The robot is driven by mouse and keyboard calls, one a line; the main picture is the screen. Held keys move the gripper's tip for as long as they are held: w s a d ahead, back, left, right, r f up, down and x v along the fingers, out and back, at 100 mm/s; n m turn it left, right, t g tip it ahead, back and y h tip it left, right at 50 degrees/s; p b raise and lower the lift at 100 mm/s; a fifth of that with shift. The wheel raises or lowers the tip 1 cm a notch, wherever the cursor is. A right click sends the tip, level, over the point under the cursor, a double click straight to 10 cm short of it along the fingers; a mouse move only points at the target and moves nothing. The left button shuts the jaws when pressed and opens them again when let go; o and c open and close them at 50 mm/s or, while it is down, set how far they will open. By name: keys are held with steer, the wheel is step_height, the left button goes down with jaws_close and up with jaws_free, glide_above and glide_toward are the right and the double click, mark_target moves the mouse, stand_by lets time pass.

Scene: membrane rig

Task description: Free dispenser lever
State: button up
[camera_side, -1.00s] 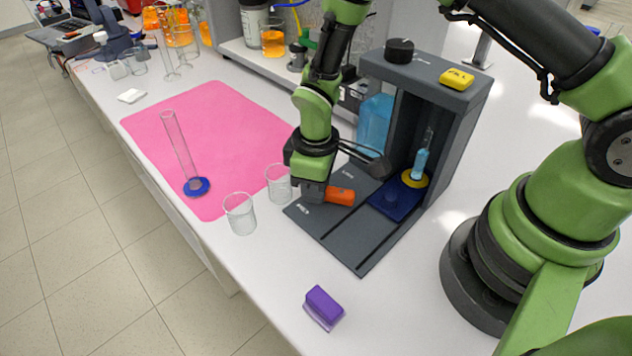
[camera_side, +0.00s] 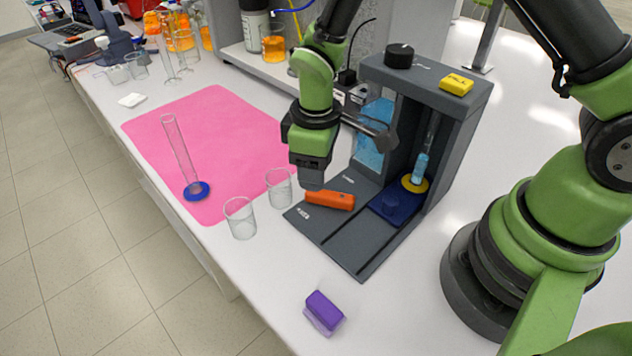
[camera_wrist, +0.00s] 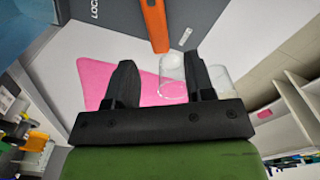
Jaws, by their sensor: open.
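The dispenser (camera_side: 467,98) is a dark grey rig with a blue liquid tank (camera_side: 375,135) inside and a flat base plate. An orange lever (camera_side: 330,200) lies on the front left of that base; it also shows at the top of the wrist view (camera_wrist: 153,22). My gripper (camera_side: 312,184) is open and empty, just above and left of the orange lever in the side view. In the wrist view its two fingers (camera_wrist: 158,78) stand apart, with the lever beyond their tips and nothing between them.
Two glass beakers (camera_side: 240,218) (camera_side: 280,188) stand left of the base, the second close to my gripper. A tall cylinder on a blue foot (camera_side: 196,191) stands on the pink mat (camera_side: 225,120). A purple block (camera_side: 323,308) lies near the front edge.

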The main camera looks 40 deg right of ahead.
steer(key=shift+r, duration=2.25)
step_height(320, 180, up, 10)
steer(key=m+t, duration=0.2)
steer(key=m, duration=0.1)
glide_above(334, 191)
steer(key=s+d+r+m+t+y, duration=0.2)
steer(key=s+r+m+t, duration=0.3)
steer(key=s+r, duration=0.5)
steer(key=s+d+m, duration=0.1)
steer(key=s+m, duration=0.1)
steer(key=s, duration=0.1)
steer(key=shift+s+d, duration=0.15)
steer(key=shift+s, duration=0.25)
